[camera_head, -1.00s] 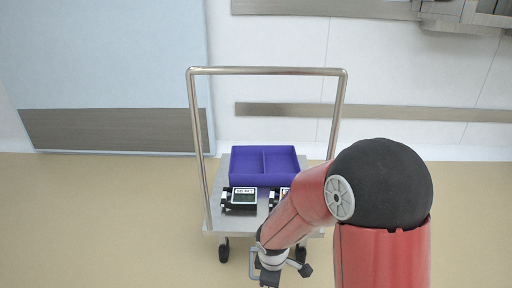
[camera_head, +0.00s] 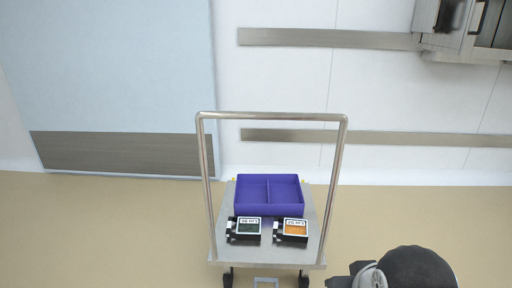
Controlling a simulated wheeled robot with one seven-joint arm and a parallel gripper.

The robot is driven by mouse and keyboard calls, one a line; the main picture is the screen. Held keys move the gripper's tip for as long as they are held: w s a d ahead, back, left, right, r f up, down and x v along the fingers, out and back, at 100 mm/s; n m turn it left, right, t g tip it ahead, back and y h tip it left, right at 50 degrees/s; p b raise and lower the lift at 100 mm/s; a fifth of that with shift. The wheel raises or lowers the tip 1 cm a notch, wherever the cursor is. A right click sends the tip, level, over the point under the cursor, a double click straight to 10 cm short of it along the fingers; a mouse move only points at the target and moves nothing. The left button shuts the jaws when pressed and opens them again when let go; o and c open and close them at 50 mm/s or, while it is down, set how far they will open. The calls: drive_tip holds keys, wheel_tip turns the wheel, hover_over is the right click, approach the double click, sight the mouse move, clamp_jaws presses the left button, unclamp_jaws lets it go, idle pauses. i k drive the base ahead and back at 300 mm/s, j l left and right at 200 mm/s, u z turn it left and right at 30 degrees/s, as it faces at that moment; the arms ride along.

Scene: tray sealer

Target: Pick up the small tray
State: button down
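Two small black trays sit side by side on the front part of a cart's flat top. The left one (camera_head: 246,229) has a white label and green contents. The right one (camera_head: 292,230) has a white label and orange contents. A larger purple tray (camera_head: 269,209) with two compartments stands behind them. It looks empty. Part of my arm, dark and rounded, shows at the bottom right, apart from the trays. I cannot make out my gripper; a small grey bracket-like piece shows at the bottom edge below the cart, and I cannot tell what it belongs to.
The wheeled cart (camera_head: 225,250) has a tall metal hoop handle (camera_head: 272,116) rising over the trays. A steel machine (camera_head: 465,30) is at the upper right by the white wall. The beige floor is clear on both sides of the cart.

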sight(249, 228)
drive_tip(key=i+j+z, duration=0.1)
drive_tip(key=i+j, duration=0.15)
drive_tip(key=i, duration=0.2)
drive_tip(key=i+j+z, duration=0.1)
drive_tip(key=i+j, duration=0.15)
drive_tip(key=i, duration=0.2)
